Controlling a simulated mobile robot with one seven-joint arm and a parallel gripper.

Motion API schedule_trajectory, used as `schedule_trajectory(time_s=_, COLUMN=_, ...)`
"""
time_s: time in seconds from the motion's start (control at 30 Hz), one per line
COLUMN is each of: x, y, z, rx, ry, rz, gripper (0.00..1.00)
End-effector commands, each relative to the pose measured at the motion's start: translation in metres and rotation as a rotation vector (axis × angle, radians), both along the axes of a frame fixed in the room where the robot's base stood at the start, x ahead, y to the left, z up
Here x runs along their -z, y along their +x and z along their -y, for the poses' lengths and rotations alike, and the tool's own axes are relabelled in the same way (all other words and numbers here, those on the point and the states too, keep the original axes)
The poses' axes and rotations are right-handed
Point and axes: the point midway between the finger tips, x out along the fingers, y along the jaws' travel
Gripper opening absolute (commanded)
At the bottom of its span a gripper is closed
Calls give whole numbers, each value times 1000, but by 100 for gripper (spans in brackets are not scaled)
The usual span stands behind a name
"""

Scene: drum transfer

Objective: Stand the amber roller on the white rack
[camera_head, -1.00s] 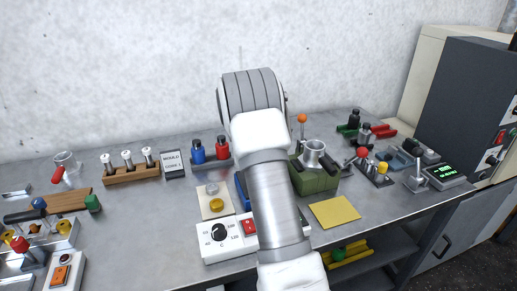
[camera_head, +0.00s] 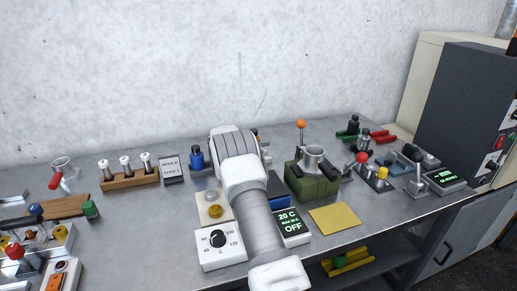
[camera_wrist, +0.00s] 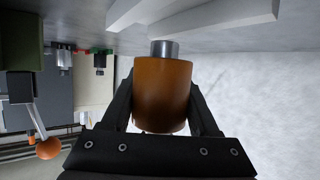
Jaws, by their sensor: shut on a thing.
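The amber roller (camera_wrist: 163,92) is in the middle of the wrist view, with a short grey metal stub at its top in the picture. My gripper (camera_wrist: 165,100) is shut on it, one dark finger on each side. The wrist picture is upside down, so the roller looks about upright with its stub toward the bench. White bars (camera_wrist: 225,28), which look like part of the white rack, lie close beyond the stub; I cannot tell whether they touch.
A green block with a metal cup (camera_head: 312,178) and an orange-knobbed lever (camera_head: 301,125) stand right of my arm. A yellow pad (camera_head: 335,217) lies at the front; the wall is behind.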

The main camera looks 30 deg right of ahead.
Motion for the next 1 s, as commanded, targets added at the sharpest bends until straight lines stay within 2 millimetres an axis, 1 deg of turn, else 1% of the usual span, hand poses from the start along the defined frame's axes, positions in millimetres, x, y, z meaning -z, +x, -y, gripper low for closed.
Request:
schedule_trajectory(time_s=0.03, x=10, y=0, z=0, rx=-1, ry=-2, rz=-2, gripper=0)
schedule_trajectory(time_s=0.13, x=22, y=0, z=0, rx=-1, ry=-2, rz=0, gripper=0)
schedule_trajectory(time_s=0.4, x=24, y=0, z=0, rx=0, ry=-1, rz=3, gripper=0)
schedule_trajectory(time_s=0.53, x=28, y=0, z=0, rx=0, ry=-2, rz=2, gripper=0)
schedule_trajectory(time_s=0.57, x=29, y=0, z=0, rx=0, ry=0, rz=1, gripper=66)
schedule_trajectory(time_s=0.6, x=28, y=0, z=0, rx=0, ry=0, rz=1, gripper=74)
schedule_trajectory(time_s=0.7, x=28, y=0, z=0, rx=0, ry=0, rz=1, gripper=91)
schedule_trajectory(time_s=1.0, x=27, y=0, z=0, rx=0, ry=0, rz=1, gripper=91)
